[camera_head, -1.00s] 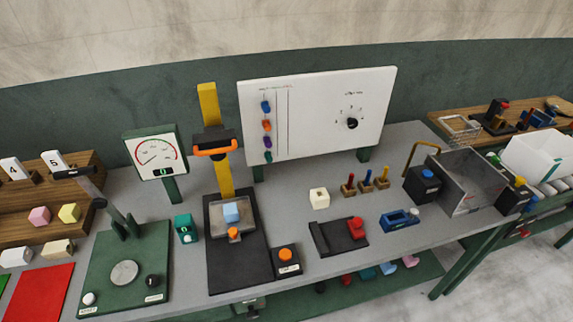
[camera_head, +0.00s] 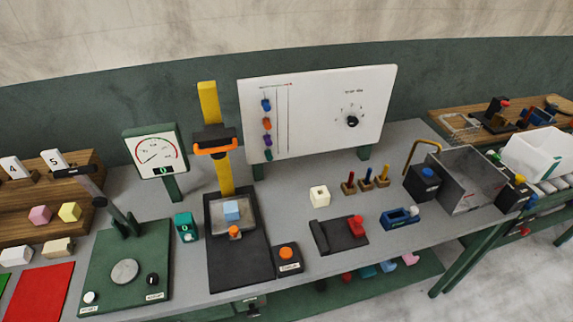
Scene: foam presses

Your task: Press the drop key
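A small black box with an orange round button (camera_head: 287,253) stands on the grey bench, right of the black base of a drop stand. Its label is too small to read, so I cannot tell for sure that it is the drop key. The stand has a yellow column (camera_head: 208,102) and a dark carriage with an orange bar (camera_head: 215,148) high on it. Below the carriage, a pale blue foam block (camera_head: 231,211) sits on the black base (camera_head: 238,270), with an orange knob (camera_head: 235,231) in front. Neither of my grippers is in view.
A gauge (camera_head: 155,157) and a green press base (camera_head: 125,272) stand left of the drop stand. A teal box (camera_head: 187,227) is between them. A white panel (camera_head: 320,110) stands behind. A black fixture with a red part (camera_head: 356,225) lies to the right of the button.

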